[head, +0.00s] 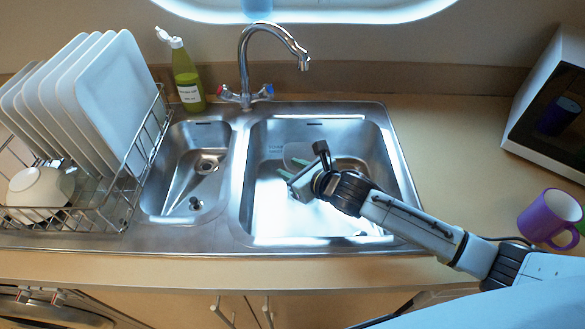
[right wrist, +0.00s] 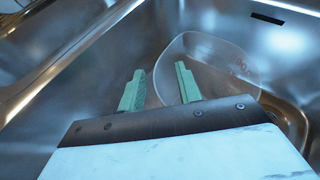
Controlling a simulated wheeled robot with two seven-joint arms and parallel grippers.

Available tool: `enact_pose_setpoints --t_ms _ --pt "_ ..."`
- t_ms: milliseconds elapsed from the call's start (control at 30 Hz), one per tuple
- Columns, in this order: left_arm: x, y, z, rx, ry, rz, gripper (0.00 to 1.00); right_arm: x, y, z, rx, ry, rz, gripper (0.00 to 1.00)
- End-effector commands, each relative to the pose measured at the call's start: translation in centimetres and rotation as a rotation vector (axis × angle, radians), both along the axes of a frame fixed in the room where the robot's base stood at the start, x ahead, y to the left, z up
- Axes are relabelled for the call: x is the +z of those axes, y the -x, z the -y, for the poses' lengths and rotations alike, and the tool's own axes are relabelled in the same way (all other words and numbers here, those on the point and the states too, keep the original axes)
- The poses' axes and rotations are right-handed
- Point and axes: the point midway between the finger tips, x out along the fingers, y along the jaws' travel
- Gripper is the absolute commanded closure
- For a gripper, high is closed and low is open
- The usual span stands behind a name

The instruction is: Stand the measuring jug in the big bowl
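The big bowl (head: 266,212) is the wide right-hand basin of the steel sink. A clear measuring jug (head: 297,152) is inside it, partly hidden behind my right gripper. In the right wrist view the see-through jug (right wrist: 215,62) shows a curved edge and red marks; whether it stands upright or is tilted is hard to tell. My right gripper (head: 286,176) reaches into the big bowl from the right, its green fingers apart. In the right wrist view the jug's left edge lies between the fingertips, with the right finger overlapping the jug. My left gripper is not in view.
The tap (head: 262,50) arches behind the sink near a green bottle (head: 186,75). A purple mug (head: 550,218) stands at right.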

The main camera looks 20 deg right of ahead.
Motion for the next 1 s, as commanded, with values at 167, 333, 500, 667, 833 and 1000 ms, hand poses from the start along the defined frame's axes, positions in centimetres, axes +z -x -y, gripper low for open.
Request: enact_pose_setpoints --t_ms 167,333,500,667,833,1000 --pt "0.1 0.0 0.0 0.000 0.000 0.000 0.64 0.2 0.0 0.0 0.000 0.000 0.001 0.66" --pt "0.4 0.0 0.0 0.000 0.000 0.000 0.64 0.8 1.3 0.7 0.001 0.004 0.001 0.66" --pt "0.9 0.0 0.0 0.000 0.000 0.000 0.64 2.2 4.1 1.9 0.001 0.003 -0.001 0.66" --pt "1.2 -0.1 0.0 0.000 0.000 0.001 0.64 3.6 6.9 3.2 0.001 0.005 -0.001 0.66" --pt "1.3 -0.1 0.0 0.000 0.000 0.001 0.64 4.6 9.0 4.1 0.000 0.001 -0.001 0.66" --pt "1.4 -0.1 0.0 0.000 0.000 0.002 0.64 5.1 9.8 4.5 0.000 0.000 0.000 0.66"
